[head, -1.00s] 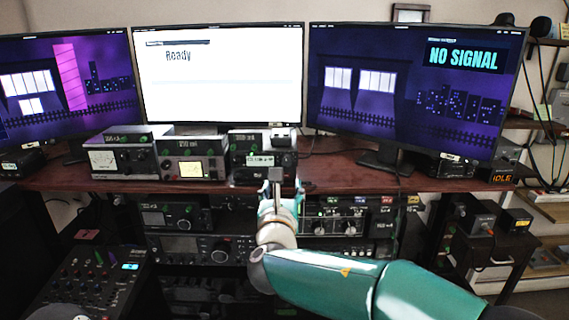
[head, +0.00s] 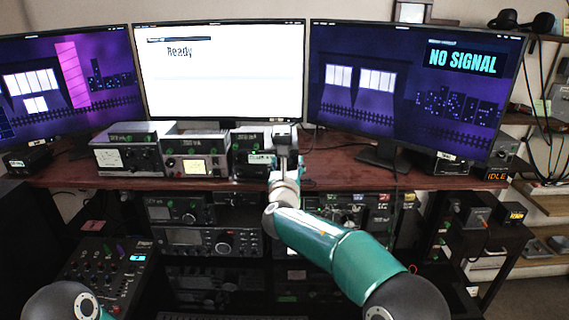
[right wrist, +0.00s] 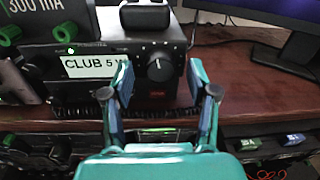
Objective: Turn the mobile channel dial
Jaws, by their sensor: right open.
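A black box labelled "CLUB 5 W" (right wrist: 95,66) stands on the desk shelf in the right wrist view. Its round black dial (right wrist: 159,68) with a white pointer mark faces me; no "mobile channel" label can be read. My right gripper (right wrist: 159,78) is open, one finger left and one right of the dial in the picture. Whether the fingers touch it I cannot tell. In the head view the right gripper (head: 285,150) is in front of this box (head: 251,160) and hides its right side, dial included. My left gripper is not in view.
Meter boxes (head: 125,150) stand left of the box. A screen reading "Ready" (head: 220,75) and one reading "NO SIGNAL" (head: 415,85) stand behind. More radios (head: 210,242) fill the rack below.

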